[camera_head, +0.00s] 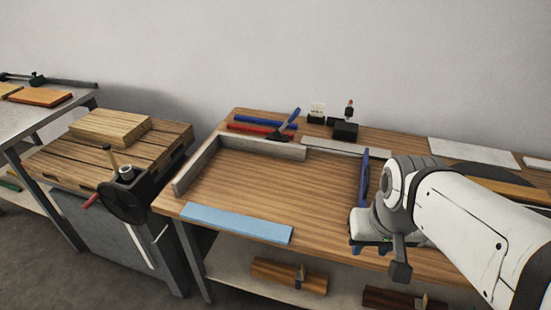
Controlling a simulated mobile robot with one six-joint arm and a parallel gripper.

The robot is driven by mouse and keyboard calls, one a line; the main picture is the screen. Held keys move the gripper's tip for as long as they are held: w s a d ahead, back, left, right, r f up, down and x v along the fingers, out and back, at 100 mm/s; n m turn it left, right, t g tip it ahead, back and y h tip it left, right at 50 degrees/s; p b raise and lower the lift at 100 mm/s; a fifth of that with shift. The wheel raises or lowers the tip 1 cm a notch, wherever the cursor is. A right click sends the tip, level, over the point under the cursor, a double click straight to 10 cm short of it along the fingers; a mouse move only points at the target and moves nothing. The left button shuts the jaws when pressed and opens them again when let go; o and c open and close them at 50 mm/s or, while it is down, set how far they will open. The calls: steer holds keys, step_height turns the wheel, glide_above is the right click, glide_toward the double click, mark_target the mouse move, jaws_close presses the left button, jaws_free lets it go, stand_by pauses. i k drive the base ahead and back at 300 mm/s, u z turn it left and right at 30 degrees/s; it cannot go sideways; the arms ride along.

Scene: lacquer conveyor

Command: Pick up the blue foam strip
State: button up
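A light blue flat strip (237,223), which looks like the blue foam strip, lies along the front left edge of the wooden bench top (270,178). Its top face is fully visible and nothing touches it. My gripper (371,249) is to the right of the strip, near the bench's front edge and clear of the strip. My own wrist hides most of the gripper; only small bluish parts show below it, so its opening is unclear.
Grey rails (262,147) border the bench's back and left. A dark blue upright piece (364,172) stands near my wrist. A blue bar (263,121) and red bar (258,131) lie behind. A vise (122,195) stands left. The bench's middle is clear.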

mark_target(266, 230)
steer(key=z, duration=1.05)
steer(key=k, duration=1.05)
steer(key=u, duration=0.7)
steer(key=i, duration=1)
steer(key=u, duration=0.05)
